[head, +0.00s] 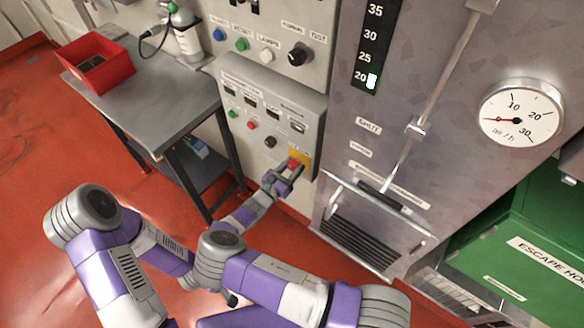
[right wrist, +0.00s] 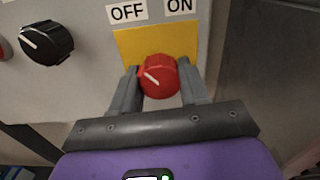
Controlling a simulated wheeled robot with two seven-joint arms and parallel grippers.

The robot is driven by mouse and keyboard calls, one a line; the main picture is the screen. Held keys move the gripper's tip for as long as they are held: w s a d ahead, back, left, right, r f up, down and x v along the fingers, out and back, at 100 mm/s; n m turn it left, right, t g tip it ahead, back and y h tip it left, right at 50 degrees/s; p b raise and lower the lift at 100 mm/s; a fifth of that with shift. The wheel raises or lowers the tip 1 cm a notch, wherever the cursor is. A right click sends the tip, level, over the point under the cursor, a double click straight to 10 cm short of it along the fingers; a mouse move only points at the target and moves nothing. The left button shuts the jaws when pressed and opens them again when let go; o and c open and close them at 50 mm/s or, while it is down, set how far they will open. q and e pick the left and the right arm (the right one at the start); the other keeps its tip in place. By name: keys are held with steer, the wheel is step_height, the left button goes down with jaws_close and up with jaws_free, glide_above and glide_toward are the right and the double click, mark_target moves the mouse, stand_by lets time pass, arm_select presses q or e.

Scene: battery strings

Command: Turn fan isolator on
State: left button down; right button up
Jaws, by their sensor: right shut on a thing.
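The fan isolator is a red rotary knob (right wrist: 158,76) on a yellow plate (right wrist: 128,45), under labels OFF and ON, in the right wrist view. Its white pointer line slants up and to the left, toward the OFF side. My right gripper (right wrist: 157,92) has one finger on each side of the knob and is shut on it. In the head view the right gripper (head: 284,178) reaches the knob (head: 294,164) at the lower right of the grey control panel (head: 272,92). The fingers partly hide the knob there. My left gripper does not show.
A black knob (right wrist: 46,43) sits left of the isolator in the wrist view. A grey table (head: 150,108) with a red bin (head: 98,66) stands left of the panel. A grey metal cabinet (head: 330,190) rises close on the right. Red floor lies open at left.

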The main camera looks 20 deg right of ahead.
steer(key=m, duration=0.4)
steer(key=shift+b, duration=0.3)
steer(key=m, duration=0.4)
steer(key=shift+b, duration=0.35)
steer(key=m+b, duration=0.1)
steer(key=m, duration=0.3)
steer(key=shift+m+b, duration=0.35)
steer(key=shift+m, duration=1.75)
steer(key=o, duration=1)
steer(key=shift+o, duration=0.2)
